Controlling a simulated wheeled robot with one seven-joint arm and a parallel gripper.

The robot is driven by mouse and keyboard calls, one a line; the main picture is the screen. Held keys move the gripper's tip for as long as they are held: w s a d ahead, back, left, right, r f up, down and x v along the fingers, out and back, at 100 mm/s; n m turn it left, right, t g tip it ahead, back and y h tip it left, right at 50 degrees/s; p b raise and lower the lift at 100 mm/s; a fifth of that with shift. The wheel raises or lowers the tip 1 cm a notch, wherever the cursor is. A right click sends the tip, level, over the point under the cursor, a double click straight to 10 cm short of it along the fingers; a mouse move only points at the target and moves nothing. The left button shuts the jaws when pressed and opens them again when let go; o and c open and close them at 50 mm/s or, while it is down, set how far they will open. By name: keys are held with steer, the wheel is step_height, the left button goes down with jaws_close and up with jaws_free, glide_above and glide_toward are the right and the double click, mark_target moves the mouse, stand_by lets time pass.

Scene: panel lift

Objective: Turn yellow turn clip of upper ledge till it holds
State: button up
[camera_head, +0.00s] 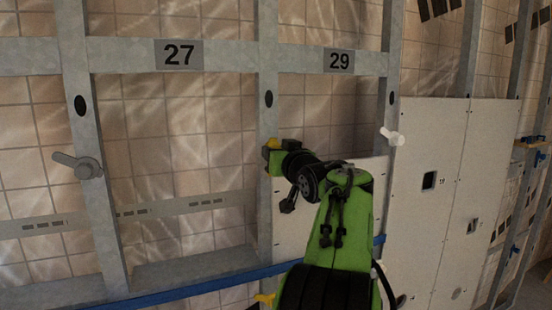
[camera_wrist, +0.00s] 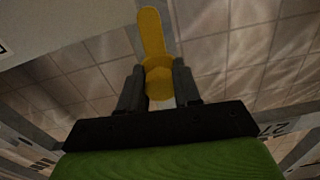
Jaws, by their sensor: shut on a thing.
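The yellow turn clip (camera_wrist: 152,35) sits between the two dark fingers of my gripper (camera_wrist: 158,88) in the wrist view. Its round hub is between the fingers and its flat lever sticks out beyond them, upward in the picture. In the head view my gripper (camera_head: 268,153) is at the upright post between bays 27 and 29, at the upper left corner of a pale panel (camera_head: 290,225). Only a bit of the yellow clip (camera_head: 273,142) shows there. My gripper is shut on the clip. Whether the lever overlaps the panel is hidden.
A blue ledge (camera_head: 190,290) runs below, with another yellow clip (camera_head: 265,298) near it. A grey turn clip (camera_head: 80,165) is on the left post and a white one (camera_head: 392,136) on the right post. Mounted panels (camera_head: 445,190) stand at the right. Bay 27 is open.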

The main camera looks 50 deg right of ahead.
steer(key=shift+w+f+n, duration=0.1)
steer(key=shift+f+n, duration=0.35)
steer(key=shift+n, duration=0.05)
steer(key=o, duration=0.8)
steer(key=shift+c, duration=0.2)
steer(key=shift+o, duration=1.2)
steer(key=shift+r, duration=0.1)
steer(key=shift+o, duration=0.3)
steer(key=shift+r, duration=0.1)
steer(key=b+v, duration=0.1)
steer(key=v, duration=1.5)
steer(key=shift+b, duration=0.35)
steer(key=shift+d, duration=0.1)
